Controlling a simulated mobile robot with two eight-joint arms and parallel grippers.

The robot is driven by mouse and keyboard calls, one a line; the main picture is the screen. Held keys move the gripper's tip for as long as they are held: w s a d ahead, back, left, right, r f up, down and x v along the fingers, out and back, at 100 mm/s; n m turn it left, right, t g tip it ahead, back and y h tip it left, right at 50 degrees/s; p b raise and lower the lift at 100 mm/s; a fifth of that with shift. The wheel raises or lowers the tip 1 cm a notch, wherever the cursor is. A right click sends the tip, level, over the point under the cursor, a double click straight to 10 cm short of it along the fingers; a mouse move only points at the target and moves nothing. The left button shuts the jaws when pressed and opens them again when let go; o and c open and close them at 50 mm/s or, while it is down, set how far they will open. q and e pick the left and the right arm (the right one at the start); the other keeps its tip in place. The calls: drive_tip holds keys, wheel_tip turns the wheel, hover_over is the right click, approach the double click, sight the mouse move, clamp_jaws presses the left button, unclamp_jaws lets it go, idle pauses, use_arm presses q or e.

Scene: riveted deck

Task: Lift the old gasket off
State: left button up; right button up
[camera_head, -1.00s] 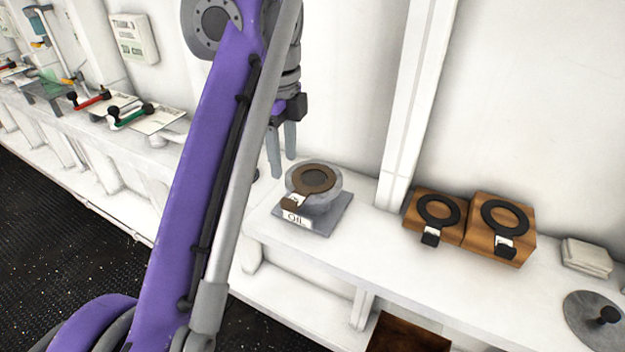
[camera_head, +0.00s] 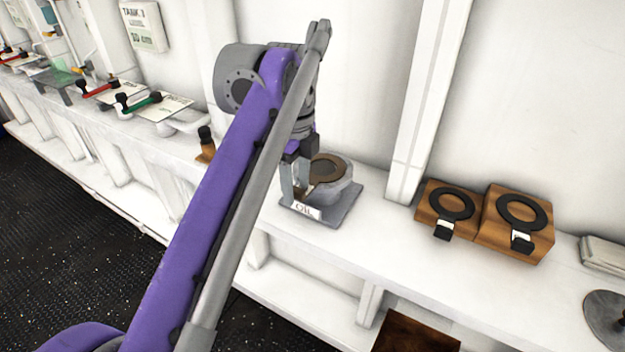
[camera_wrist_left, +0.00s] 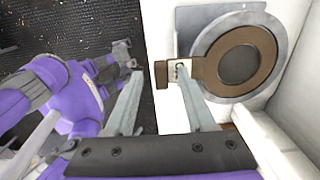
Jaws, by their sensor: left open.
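The old gasket (camera_head: 328,167) is a brown ring with a tab, lying on a round grey flange (camera_head: 345,187) on a grey plate labelled OIL. The wrist view shows its ring (camera_wrist_left: 268,62) around a dark centre, with the tab and a pale label patch pointing left. My left gripper (camera_head: 296,184) is open and empty at the tab side. In the wrist view its fingertips (camera_wrist_left: 161,72) are close to the tab; the right finger overlaps it, and I cannot tell whether they touch. The fingers partly hide the tab in the head view.
Two wooden blocks (camera_head: 487,243) to the right carry black gaskets (camera_head: 451,203) with tabs. A wall post (camera_head: 425,110) stands behind the white ledge. A small wooden stand with a black knob (camera_head: 205,135) is left of the flange. A grey disc (camera_head: 606,318) lies far right.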

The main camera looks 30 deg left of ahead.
use_arm(q)
clamp_jaws()
idle(0.5)
